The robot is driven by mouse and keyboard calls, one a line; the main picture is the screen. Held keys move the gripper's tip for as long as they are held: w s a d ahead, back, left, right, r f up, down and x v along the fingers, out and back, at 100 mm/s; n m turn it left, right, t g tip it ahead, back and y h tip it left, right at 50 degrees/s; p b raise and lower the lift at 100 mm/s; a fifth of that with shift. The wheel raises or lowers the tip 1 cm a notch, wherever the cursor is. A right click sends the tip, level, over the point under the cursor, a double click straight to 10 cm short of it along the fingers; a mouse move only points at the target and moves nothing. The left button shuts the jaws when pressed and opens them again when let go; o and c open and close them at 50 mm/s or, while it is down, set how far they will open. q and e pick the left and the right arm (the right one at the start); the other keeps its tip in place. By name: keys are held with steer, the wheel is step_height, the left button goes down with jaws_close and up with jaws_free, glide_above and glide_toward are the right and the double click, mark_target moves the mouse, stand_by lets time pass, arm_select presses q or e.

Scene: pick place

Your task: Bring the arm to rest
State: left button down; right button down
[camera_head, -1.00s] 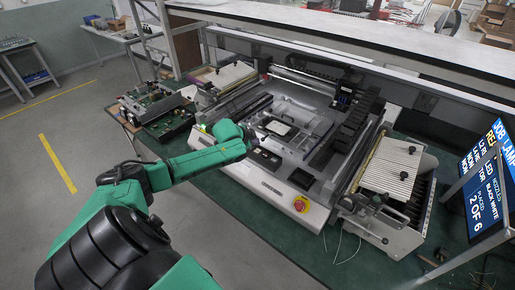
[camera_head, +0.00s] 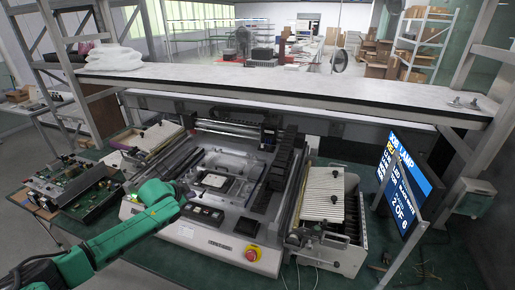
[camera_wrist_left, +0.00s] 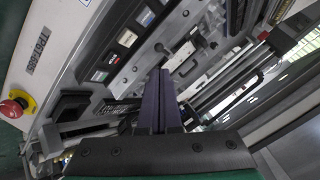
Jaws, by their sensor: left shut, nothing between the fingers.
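My left arm comes in from the lower left in the head view, with green and black links. Its left gripper (camera_head: 187,192) is at the front left of the grey placement machine (camera_head: 215,236), small and partly hidden by the wrist. In the left wrist view the two dark fingers (camera_wrist_left: 160,88) lie together, shut and empty, in front of the machine's deck (camera_wrist_left: 118,75). I cannot tell whether they touch it. My right gripper is not in view.
A red and yellow stop button (camera_head: 252,253) sits on the machine's front. Circuit boards (camera_head: 65,185) lie to the left. A screen (camera_head: 408,185) stands at right. A long white shelf (camera_head: 300,83) spans behind the machine. Green bench top shows at the front.

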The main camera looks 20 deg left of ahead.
arm_select(q)
steer(key=s+d+f+g+h, duration=0.1)
steer(key=s+d+f, duration=0.25)
steer(key=d, duration=0.35)
steer(key=s+d+f+g+h, duration=0.1)
steer(key=s+d+f, duration=0.1)
steer(key=s+d, duration=0.35)
steer(key=s+d+f+g, duration=0.1)
steer(key=s+d+f, duration=0.1)
steer(key=d, duration=0.6)
steer(key=s+r+n+g, duration=0.3)
steer(key=s+n, duration=0.3)
steer(key=s, duration=1)
step_height(320, 180, down, 32)
steer(key=s+f+g+b, duration=0.1)
steer(key=s+b, duration=0.2)
steer(key=b, duration=0.4)
steer(key=s+a+f+g+b, duration=0.1)
steer(key=s+f+b, duration=0.3)
steer(key=s+f, duration=1.1)
steer(key=shift+s+a+f+m+y+b, duration=0.15)
steer(key=shift+a+f+m+y+b, duration=0.25)
steer(key=shift+a+f, duration=0.2)
